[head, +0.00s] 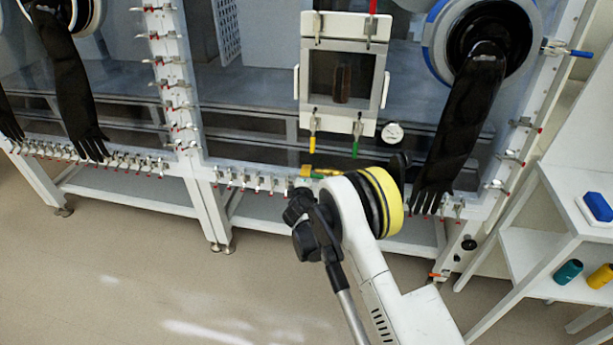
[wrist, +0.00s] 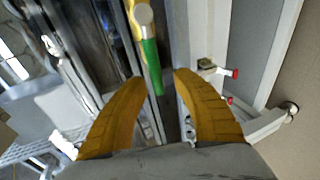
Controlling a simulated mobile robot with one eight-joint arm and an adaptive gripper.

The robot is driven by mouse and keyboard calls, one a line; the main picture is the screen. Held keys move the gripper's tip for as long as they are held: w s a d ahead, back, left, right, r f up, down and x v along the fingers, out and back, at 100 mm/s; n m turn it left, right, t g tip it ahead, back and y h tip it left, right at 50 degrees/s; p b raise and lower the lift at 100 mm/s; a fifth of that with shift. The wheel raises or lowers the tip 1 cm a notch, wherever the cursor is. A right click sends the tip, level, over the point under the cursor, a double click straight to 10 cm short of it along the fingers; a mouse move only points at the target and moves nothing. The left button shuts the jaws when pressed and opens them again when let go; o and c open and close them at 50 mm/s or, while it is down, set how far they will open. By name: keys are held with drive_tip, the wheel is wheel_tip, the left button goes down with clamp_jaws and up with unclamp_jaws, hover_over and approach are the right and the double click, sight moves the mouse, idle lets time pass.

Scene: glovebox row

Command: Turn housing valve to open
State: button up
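The housing valve shows in the wrist view as a yellow body with a pale round hub and a green handle (wrist: 151,66). In the head view, a yellow fitting with a green handle (head: 326,172) sits on the lower frame below the small hatch, partly behind my arm. My gripper (wrist: 160,78) has two orange-yellow fingers spread apart. In the wrist view the handle's green end lies in the gap between the fingertips, with space on both sides. I cannot tell how deep it is between them. In the head view my arm hides most of the gripper.
The hatch (head: 342,78) has coloured handles along its edges. A round gauge (head: 392,133) is at its lower right. A black glove (head: 460,125) hangs to the right of my arm. Small clamps line the frame. A white shelf (head: 540,260) stands at the right. The floor at left is clear.

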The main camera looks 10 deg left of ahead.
drive_tip(key=v, duration=1.2)
idle(0.6)
drive_tip(key=d+r+m+g+h, duration=0.2)
drive_tip(key=d+r+m, duration=0.3)
drive_tip(key=d+r, duration=0.65)
drive_tip(key=s+d+r+m+g, duration=0.2)
drive_tip(key=s+d+r+m, duration=0.3)
drive_tip(key=s+d+r, duration=0.45)
drive_tip(key=s+d+m+g, duration=0.1)
drive_tip(key=s+d+m, duration=0.2)
drive_tip(key=s, duration=0.5)
drive_tip(key=s+d+m+g, duration=0.1)
drive_tip(key=s+d, duration=0.3)
drive_tip(key=s, duration=0.4)
drive_tip(key=s+d+r+m+g+y, duration=0.1)
drive_tip(key=s+d+m, duration=0.2)
drive_tip(key=s, duration=0.5)
drive_tip(key=shift+s+d+m, duration=0.2)
drive_tip(key=shift+d+m, duration=0.2)
drive_tip(key=shift+m, duration=0.4)
